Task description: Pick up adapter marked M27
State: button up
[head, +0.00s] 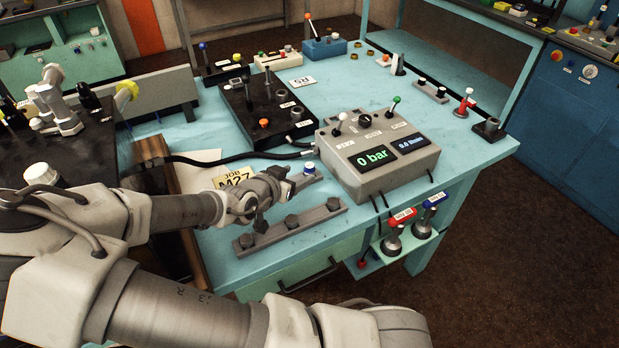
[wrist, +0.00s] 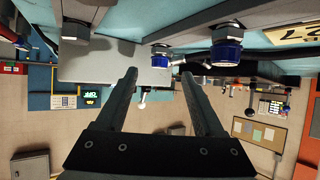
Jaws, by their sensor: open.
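The job card reading M27 (head: 235,177) lies on the bench, left of my gripper in the head view. My gripper (head: 275,198) is open and empty above the bench front. In the wrist view, its two fingers (wrist: 160,74) stand apart with nothing between them. A blue-and-white capped fitting (head: 308,168) stands right of my gripper in the head view. I cannot read M27 on any fitting.
A grey rail with dark fittings (head: 318,218) lies along the bench front. The grey pressure box reading 0 bar (head: 375,165) stands to the right. A black block (head: 265,110) stands behind. Black hoses (head: 215,163) cross the bench. Bare bench top (head: 440,120) shows at right rear.

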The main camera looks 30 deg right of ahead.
aim_at(307, 170)
jog(key=shift+b+x, duration=1.1)
jog(key=shift+x, duration=3.05)
grip_shut()
